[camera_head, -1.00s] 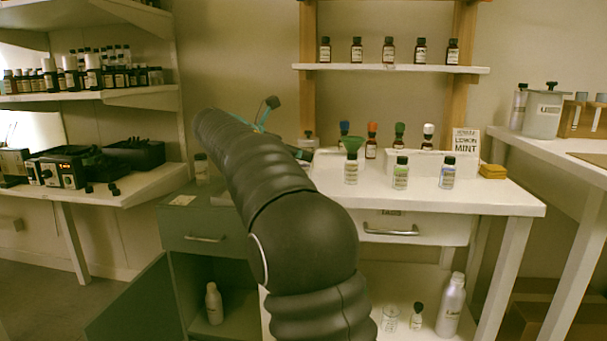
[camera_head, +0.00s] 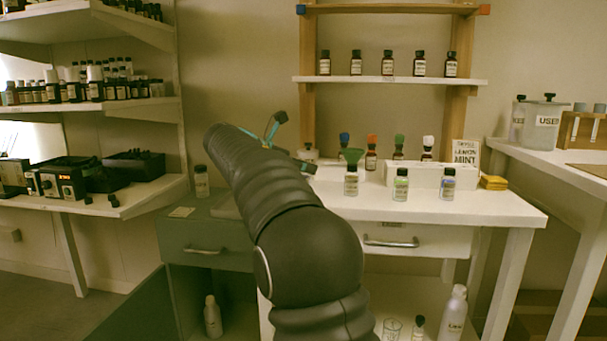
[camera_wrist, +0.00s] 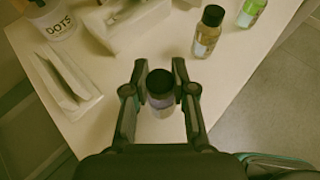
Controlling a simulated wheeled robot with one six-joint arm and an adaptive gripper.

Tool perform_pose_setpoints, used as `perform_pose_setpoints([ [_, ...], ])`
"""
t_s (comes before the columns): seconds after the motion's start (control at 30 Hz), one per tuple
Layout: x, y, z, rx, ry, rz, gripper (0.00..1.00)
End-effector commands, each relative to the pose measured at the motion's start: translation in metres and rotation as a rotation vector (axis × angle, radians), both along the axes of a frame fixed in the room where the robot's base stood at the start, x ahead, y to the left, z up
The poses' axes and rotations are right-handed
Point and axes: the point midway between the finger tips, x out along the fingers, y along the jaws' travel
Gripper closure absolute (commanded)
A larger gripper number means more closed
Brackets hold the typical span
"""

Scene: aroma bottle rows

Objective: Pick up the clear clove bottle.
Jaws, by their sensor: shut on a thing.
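My gripper (camera_wrist: 160,76) is shut on a small bottle (camera_wrist: 160,103) with a black cap, held upright between the two fingers in the wrist view. Its body looks clear with a bluish-grey tint; no label can be read, so I cannot tell if it is the clove bottle. In the head view my gripper (camera_head: 268,132) shows at the end of my arm, behind the black sleeve, in front of the back wall. The bottle is not clearly seen there. In the wrist view a black-capped bottle (camera_wrist: 208,35) and a green bottle (camera_wrist: 250,12) stand on the white table.
A jar marked DOTS (camera_wrist: 50,22) and a white tray stand in the wrist view. A shelf (camera_head: 390,79) holds several bottles.

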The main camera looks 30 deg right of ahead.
Motion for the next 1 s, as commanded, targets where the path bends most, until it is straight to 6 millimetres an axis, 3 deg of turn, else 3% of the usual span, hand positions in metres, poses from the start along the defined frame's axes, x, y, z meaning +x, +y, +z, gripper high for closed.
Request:
perform_pose_setpoints([
  [0.43, -0.002, 0.001, 0.046, 0.000, -0.003, 0.000, 1.00],
  [1.0, -0.095, 0.029, 0.100, 0.000, -0.002, 0.001, 1.00],
])
